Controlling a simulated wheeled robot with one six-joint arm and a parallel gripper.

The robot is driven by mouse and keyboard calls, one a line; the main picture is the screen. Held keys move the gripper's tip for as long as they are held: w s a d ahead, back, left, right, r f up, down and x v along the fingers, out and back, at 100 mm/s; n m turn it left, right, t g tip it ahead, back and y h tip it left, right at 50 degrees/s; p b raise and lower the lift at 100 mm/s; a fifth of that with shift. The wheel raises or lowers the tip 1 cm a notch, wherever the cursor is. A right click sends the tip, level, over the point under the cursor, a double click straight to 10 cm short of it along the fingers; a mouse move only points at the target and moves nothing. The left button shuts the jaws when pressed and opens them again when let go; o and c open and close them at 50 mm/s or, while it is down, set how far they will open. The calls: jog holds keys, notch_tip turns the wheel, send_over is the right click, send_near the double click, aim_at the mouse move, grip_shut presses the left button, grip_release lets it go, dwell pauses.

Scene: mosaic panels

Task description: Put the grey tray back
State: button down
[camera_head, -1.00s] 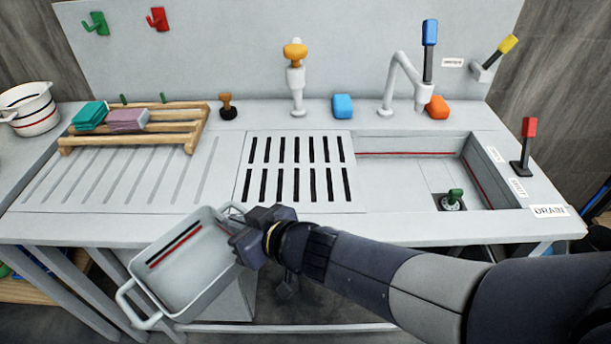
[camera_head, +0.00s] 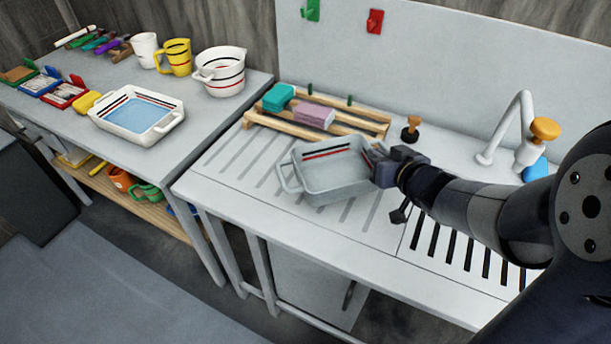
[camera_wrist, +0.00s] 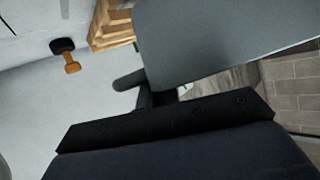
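The grey tray (camera_head: 335,182) has a loop handle at each end and dark and red lines inside. In the head view it is over the grooved drainboard, in front of the wooden rack; I cannot tell whether it touches the surface. My gripper (camera_head: 385,165) is shut on its right-hand handle. In the wrist view the grey tray (camera_wrist: 215,40) fills the upper right as a plain grey side, and its handle shows at the dark gripper (camera_wrist: 155,95). The fingertips are largely hidden.
A wooden rack (camera_head: 360,122) holds a teal sponge (camera_head: 279,97) and a pink sponge (camera_head: 314,116). The left table carries a white tray (camera_head: 118,93) with blue liquid, a white pot (camera_head: 221,75), a yellow jug (camera_head: 176,58) and a white jug (camera_head: 145,50). A black-and-orange stopper (camera_head: 410,128) stands behind my gripper.

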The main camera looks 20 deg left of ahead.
jog(key=f+b, duration=0.1)
jog(key=f, duration=0.5)
jog(key=w+f+b, duration=0.1)
jog(key=f, duration=0.2)
jog(key=shift+w+a+f+b, duration=0.1)
jog(key=shift+a+f+b, duration=0.1)
jog(key=shift+f+b, duration=0.15)
jog(key=shift+f, duration=0.15)
jog(key=c, duration=2.1)
grip_release()
jog(key=shift+f, duration=0.15)
jog(key=o, duration=0.5)
jog(key=shift+c, duration=0.2)
